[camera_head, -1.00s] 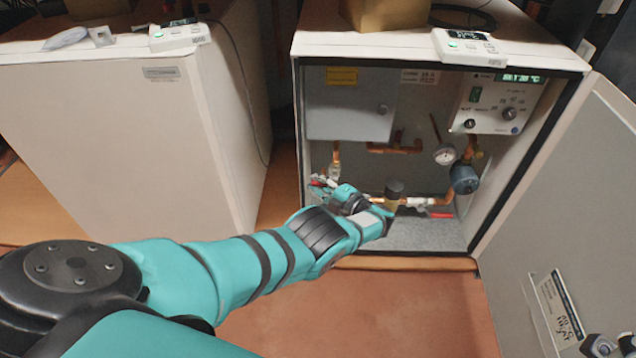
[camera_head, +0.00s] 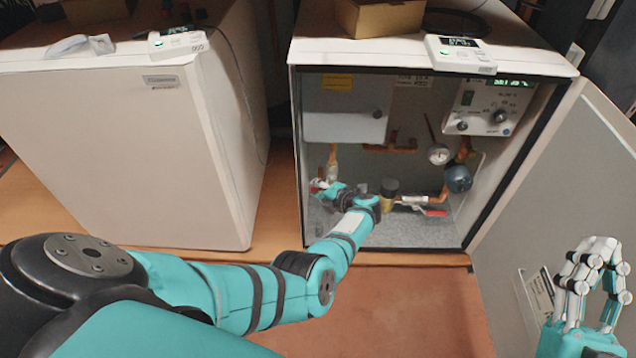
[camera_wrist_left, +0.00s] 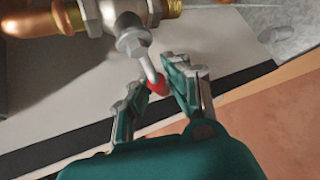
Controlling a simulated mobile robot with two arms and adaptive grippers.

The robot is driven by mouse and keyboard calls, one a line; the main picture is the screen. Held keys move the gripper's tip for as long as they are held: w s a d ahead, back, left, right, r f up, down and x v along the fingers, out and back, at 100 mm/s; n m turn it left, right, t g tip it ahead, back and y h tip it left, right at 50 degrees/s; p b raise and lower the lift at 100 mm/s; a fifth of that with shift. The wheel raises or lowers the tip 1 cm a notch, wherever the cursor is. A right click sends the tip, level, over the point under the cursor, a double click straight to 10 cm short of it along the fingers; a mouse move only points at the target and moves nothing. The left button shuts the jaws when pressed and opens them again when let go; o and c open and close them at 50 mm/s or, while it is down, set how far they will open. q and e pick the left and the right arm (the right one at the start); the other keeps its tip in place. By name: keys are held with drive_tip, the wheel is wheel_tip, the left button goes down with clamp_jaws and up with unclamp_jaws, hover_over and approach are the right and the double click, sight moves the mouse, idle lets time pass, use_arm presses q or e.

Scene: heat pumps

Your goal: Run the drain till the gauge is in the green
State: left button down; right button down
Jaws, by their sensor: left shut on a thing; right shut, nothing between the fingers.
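My left gripper (camera_head: 326,192) is inside the open cabinet at the lower left pipework. In the left wrist view its fingers (camera_wrist_left: 160,86) are shut on the red-tipped valve lever (camera_wrist_left: 157,83), below a brass and steel fitting (camera_wrist_left: 120,14). In the head view the gripper and arm partly hide this valve. The round white gauge (camera_head: 438,154) is on the pipework at the right of the cabinet; its needle and colour zones are too small to read. My right gripper (camera_head: 592,268) is shut and empty, in front of the open door at lower right.
A second red-handled valve (camera_head: 434,212) lies on the lower right pipe, beside a blue round component (camera_head: 458,178). A control panel (camera_head: 490,108) sits above. The open door (camera_head: 560,190) stands at right. A closed cabinet (camera_head: 110,150) stands at left.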

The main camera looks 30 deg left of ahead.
use_arm(q)
drive_tip(key=shift+d+f+n+h+p, duration=0.15)
drive_tip(key=shift+f+n+h+p, duration=0.3)
drive_tip(key=shift+h, duration=0.35)
drive_tip(key=shift+f, duration=0.1)
use_arm(e)
drive_tip(key=w+f+g+h, duration=0.1)
drive_tip(key=w+f+g, duration=0.2)
drive_tip(key=f, duration=0.3)
drive_tip(key=shift+f+g+h, duration=0.15)
drive_tip(key=shift+g+h, duration=0.15)
drive_tip(key=shift+g, duration=0.4)
use_arm(q)
drive_tip(key=c, duration=1.4)
unclamp_jaws()
drive_tip(key=shift+o, duration=0.7)
